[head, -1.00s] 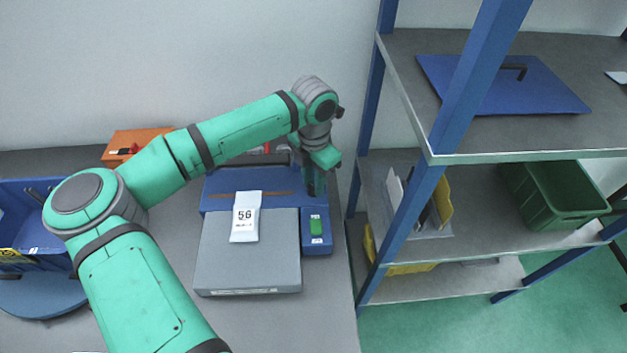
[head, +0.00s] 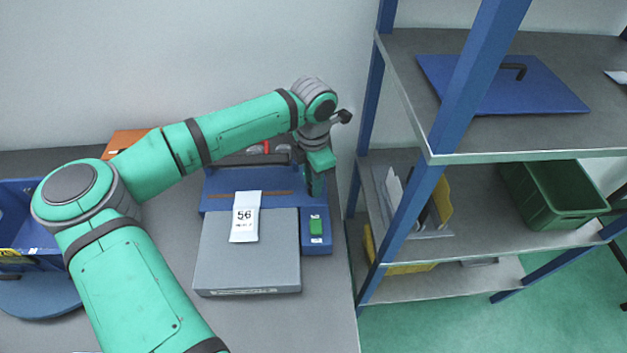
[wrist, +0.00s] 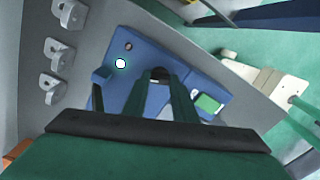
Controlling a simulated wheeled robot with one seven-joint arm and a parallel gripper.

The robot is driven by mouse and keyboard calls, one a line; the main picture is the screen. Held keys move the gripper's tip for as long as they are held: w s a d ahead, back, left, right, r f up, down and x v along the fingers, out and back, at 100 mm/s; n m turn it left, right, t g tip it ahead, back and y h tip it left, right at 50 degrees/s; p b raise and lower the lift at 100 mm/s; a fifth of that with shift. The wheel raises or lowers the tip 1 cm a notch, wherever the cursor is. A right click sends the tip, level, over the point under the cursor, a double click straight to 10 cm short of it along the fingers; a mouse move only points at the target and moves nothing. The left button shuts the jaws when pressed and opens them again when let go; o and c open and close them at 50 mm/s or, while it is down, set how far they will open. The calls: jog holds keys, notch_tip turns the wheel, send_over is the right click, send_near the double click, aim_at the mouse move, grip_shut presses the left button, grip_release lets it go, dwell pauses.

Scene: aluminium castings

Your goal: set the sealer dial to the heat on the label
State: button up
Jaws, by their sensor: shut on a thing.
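The heat sealer (head: 247,262) sits on the bench, a blue body with a grey flat plate in front. A white pouch (head: 244,232) lies on it with a label reading 56. My gripper (head: 316,190) points down at the sealer's blue right-hand control panel, behind the green switch (head: 317,227). In the wrist view, my gripper (wrist: 158,82) is shut on the dark dial (wrist: 158,73). The fingers cover most of the dial, and its scale and setting cannot be read. A small lamp (wrist: 120,63) glows whitish green on the panel.
A blue-framed shelf rack (head: 447,160) stands close on the right, holding a green crate (head: 582,200) and a blue lid (head: 500,84). A blue bin (head: 22,215) stands at the left. An orange box (head: 125,142) is partly behind my arm.

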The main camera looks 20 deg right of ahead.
jog(key=o, duration=0.9)
jog(key=shift+a, duration=0.15)
jog(key=shift+c, duration=0.2)
jog(key=shift+o, duration=0.9)
notch_tip(320, 180, up, 11)
jog(key=shift+f, duration=0.15)
jog(key=shift+w, duration=0.1)
